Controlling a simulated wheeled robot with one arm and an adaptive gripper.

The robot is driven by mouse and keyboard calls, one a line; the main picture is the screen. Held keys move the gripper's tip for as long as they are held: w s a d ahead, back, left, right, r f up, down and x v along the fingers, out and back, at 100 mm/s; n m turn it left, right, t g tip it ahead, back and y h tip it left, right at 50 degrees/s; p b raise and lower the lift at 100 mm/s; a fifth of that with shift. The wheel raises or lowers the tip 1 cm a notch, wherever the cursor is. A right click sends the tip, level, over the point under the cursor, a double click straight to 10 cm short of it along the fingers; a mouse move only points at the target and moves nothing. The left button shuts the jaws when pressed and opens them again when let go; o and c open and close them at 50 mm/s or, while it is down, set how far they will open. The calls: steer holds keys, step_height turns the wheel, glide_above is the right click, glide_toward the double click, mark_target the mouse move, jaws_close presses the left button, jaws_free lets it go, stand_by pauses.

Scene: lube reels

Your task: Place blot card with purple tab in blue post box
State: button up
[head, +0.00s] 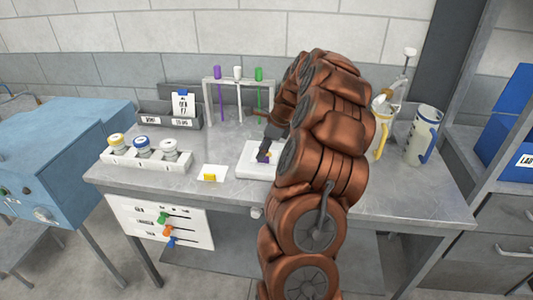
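A purple tab with a touch of yellow (264,156) shows on a white pad or tray (250,171) in the middle of the bench. Its card is hard to make out against the white. My gripper (267,150) is dark and small in the head view, with its tip right at the purple tab. Whether its fingers are closed on it cannot be told. My copper-coloured arm hides the right part of the white pad. No box is clearly marked as the blue post box; a blue box with a white label (510,125) stands on the shelf at the far right.
A white card with a yellow tab (212,173) lies left of the pad. A white rack (147,161) holds three capped jars. Behind are dark labelled trays (184,123) and a stand (238,82) with coloured-top rods. Mugs (424,135) stand at right. A blue cabinet (60,160) is at left.

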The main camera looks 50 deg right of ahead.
steer(key=shift+x, duration=1.15)
jaws_close()
